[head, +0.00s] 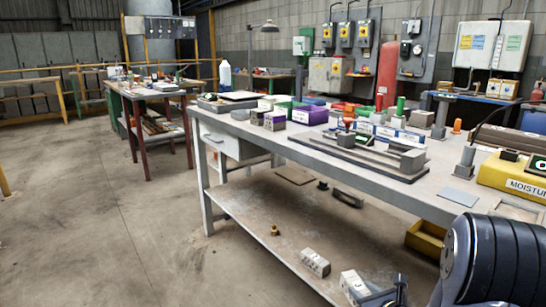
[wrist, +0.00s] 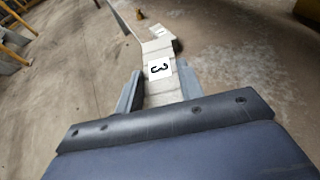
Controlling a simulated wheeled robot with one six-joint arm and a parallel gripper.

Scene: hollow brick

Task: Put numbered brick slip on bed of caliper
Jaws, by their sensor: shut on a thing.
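A pale grey brick slip with a white label reading 3 (wrist: 160,68) sits between the fingers of my gripper (wrist: 160,88) in the wrist view. My gripper is shut on it. In the head view the slip (head: 354,286) shows at the bottom edge, with my gripper (head: 385,297) beside it, partly cut off. I cannot tell whether the slip touches the lower shelf. A second labelled slip (head: 315,262) lies on that shelf and shows beyond the held one in the wrist view (wrist: 157,31). What looks like the caliper, a long dark bed (head: 345,158) with a grey end block, rests on the tabletop.
The grey workbench (head: 440,207) has a lower shelf (head: 255,215) with a small brass piece (head: 275,230). A yellow moisture box (head: 510,180) stands at the tabletop's right. Coloured boxes and green-topped items crowd behind the caliper. Floor at the left is clear.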

